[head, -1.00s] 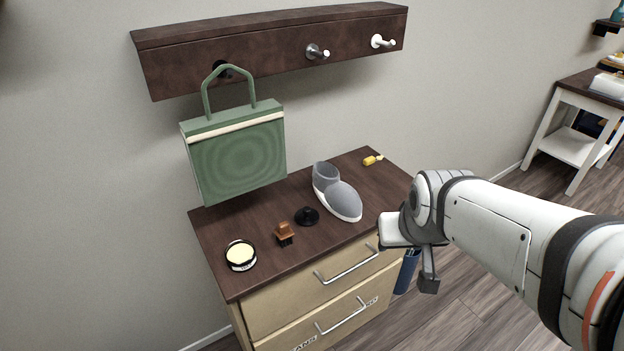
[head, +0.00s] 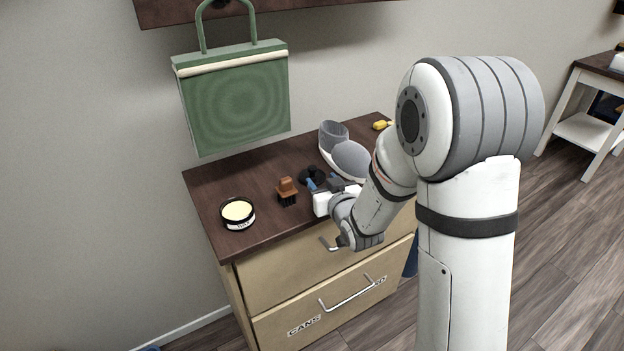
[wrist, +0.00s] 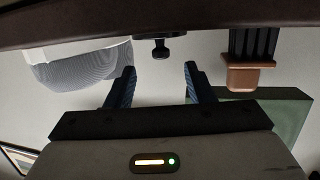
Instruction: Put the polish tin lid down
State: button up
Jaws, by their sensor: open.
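The black polish tin lid (head: 310,173) lies on the dark cabinet top (head: 215,182), between the brush and the shoe, partly hidden behind my gripper. In the upside-down wrist view the lid (wrist: 160,47) shows its small knob just beyond the fingertips, in line with the gap. My gripper (head: 321,184) is low at the cabinet's front edge, its blue fingers spread and empty; they also show in the wrist view (wrist: 159,72). The open polish tin (head: 238,214) with pale yellow polish stands at the left of the cabinet top.
A brown brush (head: 287,190) stands close left of the lid. A grey shoe (head: 347,157) is close behind and right of it. A yellow item (head: 381,125) lies at the back right. A green bag (head: 235,100) hangs above. Bare top lies between tin and brush.

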aim_at(313, 172)
jog(key=x, duration=0.6)
jog(key=shift+w+a+f+p, duration=0.15)
jog(key=shift+a+f+p, duration=0.05)
jog(key=shift+p, duration=0.2)
grip_shut()
